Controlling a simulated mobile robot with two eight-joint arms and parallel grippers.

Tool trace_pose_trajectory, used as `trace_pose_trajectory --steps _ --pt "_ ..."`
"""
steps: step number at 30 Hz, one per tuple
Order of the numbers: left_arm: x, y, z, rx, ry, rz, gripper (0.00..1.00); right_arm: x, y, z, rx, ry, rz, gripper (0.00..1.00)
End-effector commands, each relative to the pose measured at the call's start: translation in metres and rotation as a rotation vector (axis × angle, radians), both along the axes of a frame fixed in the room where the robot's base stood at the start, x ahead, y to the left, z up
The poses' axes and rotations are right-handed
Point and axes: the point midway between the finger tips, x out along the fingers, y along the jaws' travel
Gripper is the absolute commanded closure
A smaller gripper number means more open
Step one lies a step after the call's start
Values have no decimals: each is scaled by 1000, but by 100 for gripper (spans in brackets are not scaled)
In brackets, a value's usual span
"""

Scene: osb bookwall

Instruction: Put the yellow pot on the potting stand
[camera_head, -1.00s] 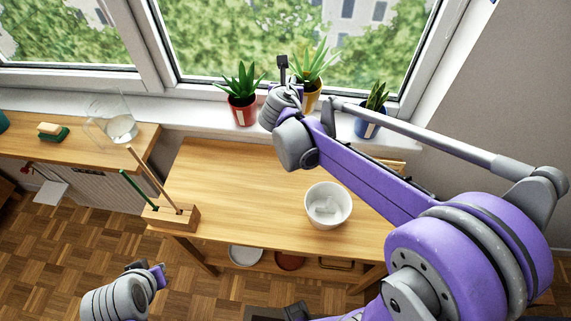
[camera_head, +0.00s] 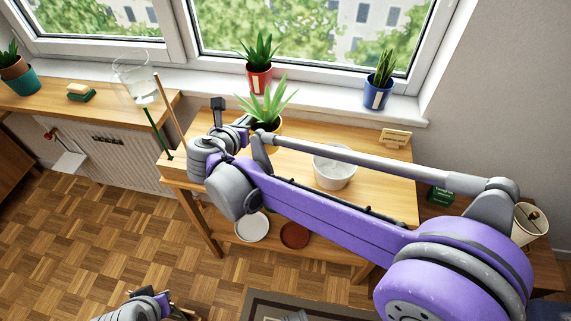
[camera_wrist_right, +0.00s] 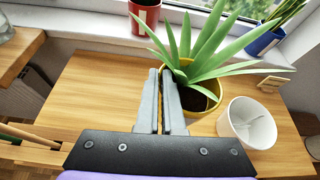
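The yellow pot (camera_head: 275,127) holds a spiky green plant and is over the wooden potting stand (camera_head: 375,185), partly hidden behind my right arm. In the right wrist view the pot (camera_wrist_right: 214,104) is upright. My right gripper (camera_wrist_right: 161,78) has its fingers close together on the pot's near rim, one finger inside the pot. I cannot tell whether the pot's base touches the stand top. My left gripper (camera_head: 150,305) is low at the bottom edge, away from the stand; its fingers are not clear.
A white bowl-like pot (camera_head: 334,166) stands on the stand, right of the yellow pot. A small sign (camera_head: 396,139) is at the back right. A wooden block with tall sticks (camera_head: 166,118) is at the left. Red (camera_head: 259,78) and blue (camera_head: 377,92) pots stand on the sill.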

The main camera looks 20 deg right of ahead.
Motion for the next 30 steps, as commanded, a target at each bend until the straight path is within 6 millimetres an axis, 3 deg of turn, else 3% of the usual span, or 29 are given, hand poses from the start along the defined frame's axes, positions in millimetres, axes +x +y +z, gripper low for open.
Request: trace_pose_trajectory --steps 7,19,30 --pt "-1 0 -6 0 2 0 100 0 1 -43 -2 0 0 100" --pt "-2 0 -12 0 4 0 100 0 1 -90 -2 0 0 100" --pt "-2 0 -13 0 4 0 100 0 0 -97 -1 0 0 100"
